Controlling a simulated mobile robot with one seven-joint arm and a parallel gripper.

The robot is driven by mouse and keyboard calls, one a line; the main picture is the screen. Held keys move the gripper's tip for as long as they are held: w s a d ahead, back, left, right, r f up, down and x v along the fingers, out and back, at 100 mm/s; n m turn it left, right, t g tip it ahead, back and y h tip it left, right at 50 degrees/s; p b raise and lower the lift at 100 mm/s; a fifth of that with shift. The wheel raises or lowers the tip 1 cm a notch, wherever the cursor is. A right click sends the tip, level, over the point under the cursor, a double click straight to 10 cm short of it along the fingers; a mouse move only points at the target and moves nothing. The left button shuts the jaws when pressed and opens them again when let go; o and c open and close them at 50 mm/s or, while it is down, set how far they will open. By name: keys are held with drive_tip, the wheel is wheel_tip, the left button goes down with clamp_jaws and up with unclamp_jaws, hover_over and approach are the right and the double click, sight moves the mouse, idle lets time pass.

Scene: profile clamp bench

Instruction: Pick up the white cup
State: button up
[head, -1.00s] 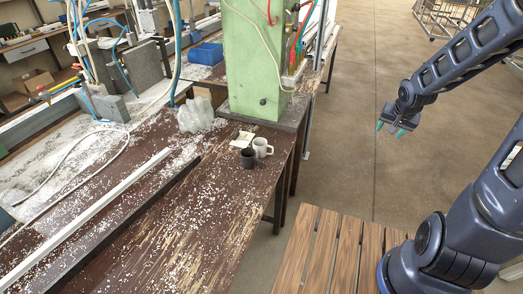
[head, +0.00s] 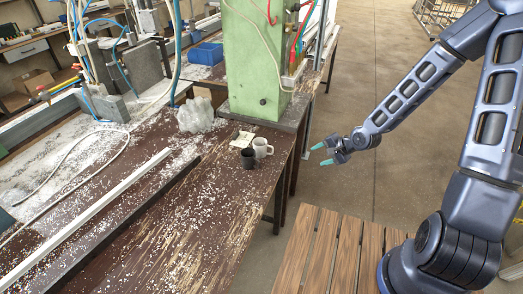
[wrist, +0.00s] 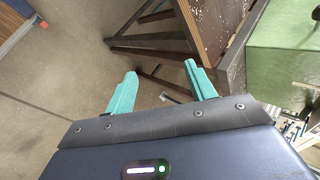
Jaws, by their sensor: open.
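The white cup (head: 262,147) stands upright on the brown workbench (head: 215,220) near its right edge. A dark cup (head: 248,158) stands close in front of it, to its left. My gripper (head: 321,154) is to the right of the white cup, out past the bench edge over the floor, with its fingers pointing left. In the wrist view my gripper (wrist: 158,84) is open, its teal fingers apart with nothing between them. The cups do not show in the wrist view.
A green machine column (head: 258,60) rises just behind the cups. A crumpled clear plastic bag (head: 198,115) and a paper (head: 243,138) lie nearby. A slatted wooden surface (head: 330,255) is in front. White chips litter the bench.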

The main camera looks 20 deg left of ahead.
sight(265, 149)
drive_tip(key=s+a+m+y, duration=0.2)
drive_tip(key=a+m, duration=0.1)
drive_tip(key=a, duration=0.1)
drive_tip(key=s+a+m+y, duration=0.3)
drive_tip(key=a+m, duration=0.1)
drive_tip(key=a, duration=0.1)
drive_tip(key=s+a+m+y, duration=0.2)
drive_tip(key=a+m+y, duration=0.1)
drive_tip(key=a, duration=0.1)
drive_tip(key=shift+s+a+r+m+t, duration=0.2)
drive_tip(key=shift+s+r+m+t, duration=0.1)
drive_tip(key=shift+r+t, duration=0.1)
drive_tip(key=m, duration=0.1)
drive_tip(key=m+t, duration=0.1)
drive_tip(key=shift+s+a+f+m+y, duration=0.1)
drive_tip(key=shift+s+a+m+y, duration=0.1)
drive_tip(key=shift+a+m+y, duration=0.15)
drive_tip(key=m+t, duration=0.2)
drive_tip(key=m, duration=0.2)
drive_tip(key=shift+s+f, duration=0.1)
drive_tip(key=shift+f, duration=0.05)
drive_tip(key=shift+x, duration=5.5)
drive_tip(key=shift+d, duration=0.1)
drive_tip(key=shift+c, duration=0.4)
drive_tip(key=c, duration=0.6)
